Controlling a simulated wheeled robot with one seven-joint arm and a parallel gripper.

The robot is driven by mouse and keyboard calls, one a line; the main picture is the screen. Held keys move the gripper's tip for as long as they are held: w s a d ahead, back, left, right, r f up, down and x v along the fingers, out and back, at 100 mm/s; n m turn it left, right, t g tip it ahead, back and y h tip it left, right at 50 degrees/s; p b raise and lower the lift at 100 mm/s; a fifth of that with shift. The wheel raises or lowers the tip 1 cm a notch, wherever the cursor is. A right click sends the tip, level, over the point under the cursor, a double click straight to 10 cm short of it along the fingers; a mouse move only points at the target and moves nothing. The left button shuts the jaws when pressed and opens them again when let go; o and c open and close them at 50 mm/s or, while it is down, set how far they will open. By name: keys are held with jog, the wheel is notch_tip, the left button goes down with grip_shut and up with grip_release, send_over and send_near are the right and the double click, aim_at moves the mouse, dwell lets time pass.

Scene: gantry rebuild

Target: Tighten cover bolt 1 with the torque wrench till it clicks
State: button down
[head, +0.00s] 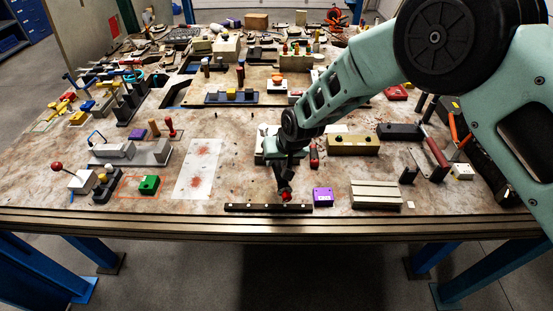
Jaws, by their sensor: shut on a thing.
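My gripper (284,184) points down near the front edge of the bench. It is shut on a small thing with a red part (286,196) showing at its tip. The arm hides most of this thing, and I cannot tell whether it is the torque wrench. A dark bar with small spots along it (245,207) lies just in front of and below the gripper; I cannot tell whether they touch. Cover bolt 1 cannot be made out at this size.
A purple block (323,196) and a ribbed beige block (375,194) stand right of the gripper. A brass-coloured block (353,145) is behind them. The bench's back is crowded.

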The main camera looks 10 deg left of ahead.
jog(key=shift+s+r, duration=0.1)
dwell(0.3)
jog(key=shift+b, duration=0.3)
jog(key=shift+f+b, duration=1.05)
jog(key=shift+f, duration=0.45)
jog(key=shift+f+b, duration=0.8)
jog(key=shift+f, duration=0.2)
jog(key=shift+w+d+r+b, duration=0.1)
jog(key=shift+w+d+b, duration=0.15)
jog(key=shift+b, duration=1.2)
dwell(0.4)
jog(key=shift+s+a, duration=0.1)
